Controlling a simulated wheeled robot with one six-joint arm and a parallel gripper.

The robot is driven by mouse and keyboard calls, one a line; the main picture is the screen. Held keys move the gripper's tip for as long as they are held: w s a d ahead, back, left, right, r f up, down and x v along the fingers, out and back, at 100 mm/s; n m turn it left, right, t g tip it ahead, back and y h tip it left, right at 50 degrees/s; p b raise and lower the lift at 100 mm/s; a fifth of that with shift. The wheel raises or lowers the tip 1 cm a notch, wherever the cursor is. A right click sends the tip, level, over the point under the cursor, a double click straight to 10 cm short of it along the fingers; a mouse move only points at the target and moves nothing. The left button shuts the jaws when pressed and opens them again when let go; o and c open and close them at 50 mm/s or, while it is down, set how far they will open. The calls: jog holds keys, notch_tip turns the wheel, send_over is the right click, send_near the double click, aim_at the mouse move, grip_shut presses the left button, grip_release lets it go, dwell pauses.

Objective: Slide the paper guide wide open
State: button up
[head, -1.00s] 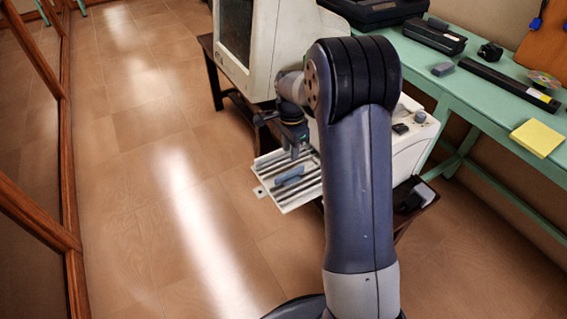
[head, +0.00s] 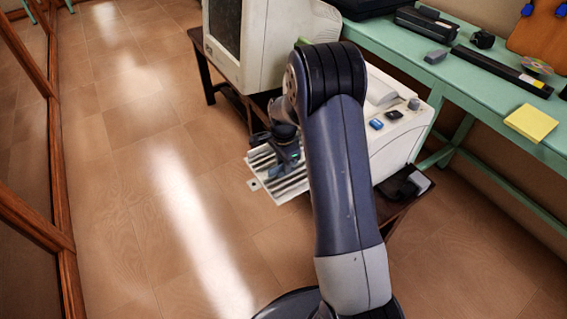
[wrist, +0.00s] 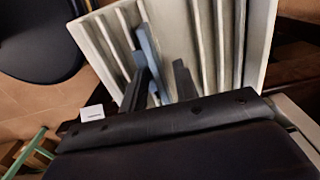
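The white ribbed paper tray (head: 283,190) sticks out from the front of the white printer (head: 400,140). The tray also fills the upper part of the wrist view (wrist: 258,45). The blue-grey paper guide (wrist: 148,55) is a narrow upright bar on the tray. In the head view my gripper covers most of it. My gripper (wrist: 160,78) is down at the tray with its two dark fingers apart. The guide shows between them, close to or against the left finger; I cannot tell if they touch. A gap separates it from the right finger.
A white CRT monitor (head: 260,45) stands beside the printer on a dark wooden stand. A green bench (head: 470,90) with a yellow note pad (head: 530,121) runs along the right.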

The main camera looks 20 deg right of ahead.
grip_shut()
dwell(0.5)
